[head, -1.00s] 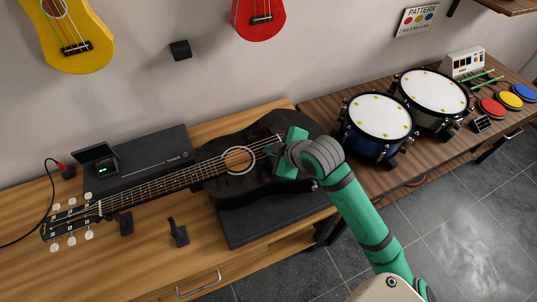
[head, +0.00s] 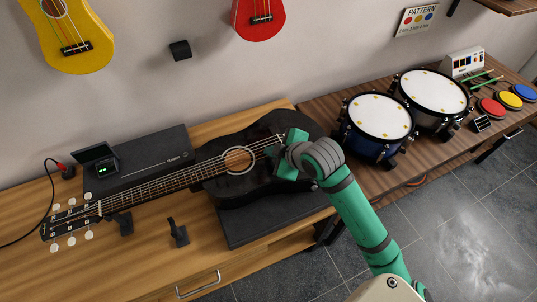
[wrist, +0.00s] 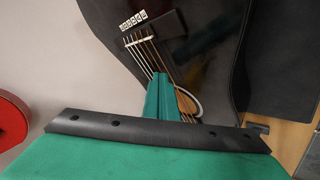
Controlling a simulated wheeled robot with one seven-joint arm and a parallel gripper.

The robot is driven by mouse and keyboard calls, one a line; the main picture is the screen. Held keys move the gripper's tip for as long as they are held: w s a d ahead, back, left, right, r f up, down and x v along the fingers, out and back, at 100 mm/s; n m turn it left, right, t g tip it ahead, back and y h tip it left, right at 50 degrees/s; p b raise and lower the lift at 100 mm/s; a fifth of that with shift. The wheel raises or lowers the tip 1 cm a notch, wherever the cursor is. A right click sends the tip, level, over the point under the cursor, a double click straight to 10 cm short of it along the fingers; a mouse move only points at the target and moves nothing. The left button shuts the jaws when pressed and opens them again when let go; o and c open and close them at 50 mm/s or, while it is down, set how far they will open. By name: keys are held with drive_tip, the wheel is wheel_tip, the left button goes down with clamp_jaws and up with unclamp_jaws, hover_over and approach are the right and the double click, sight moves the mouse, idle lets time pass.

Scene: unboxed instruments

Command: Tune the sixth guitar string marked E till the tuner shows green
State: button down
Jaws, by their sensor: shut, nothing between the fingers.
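The black guitar (head: 262,198) lies on its back, with its neck pointing left across a dark case and its headstock (head: 68,221) with several pale tuning pegs at the left end. The tuner (head: 103,166) is a small dark box with a raised lid behind the neck; small green marks show on its screen, too small to read. My gripper (wrist: 162,85) is shut and empty, its fingertips over the strings between the bridge and the sound hole in the wrist view. Lettered white tags (wrist: 133,20) mark the string ends at the bridge. I cannot tell whether the fingertips touch a string.
A black stand (head: 178,233) stands on the table before the neck. A blue drum (head: 378,120) and a larger drum (head: 432,95) stand on the right table. A yellow ukulele (head: 72,45) and a red ukulele (head: 260,18) hang on the wall.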

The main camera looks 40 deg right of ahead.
drive_tip(key=shift+r, duration=0.2)
drive_tip(key=shift+a+r, duration=0.1)
drive_tip(key=shift+r, duration=0.45)
drive_tip(key=shift+w+a+r, duration=0.1)
drive_tip(key=shift+w+r, duration=0.1)
drive_tip(key=shift+r, duration=1.45)
drive_tip(key=shift+s+d+r, duration=0.1)
drive_tip(key=shift+s+r, duration=0.05)
drive_tip(key=shift+r, duration=0.3)
drive_tip(key=shift+s+d+r, duration=0.1)
drive_tip(key=shift+r, duration=0.3)
drive_tip(key=shift+w+a, duration=0.15)
drive_tip(key=shift+w, duration=0.05)
drive_tip(key=shift+s, duration=0.2)
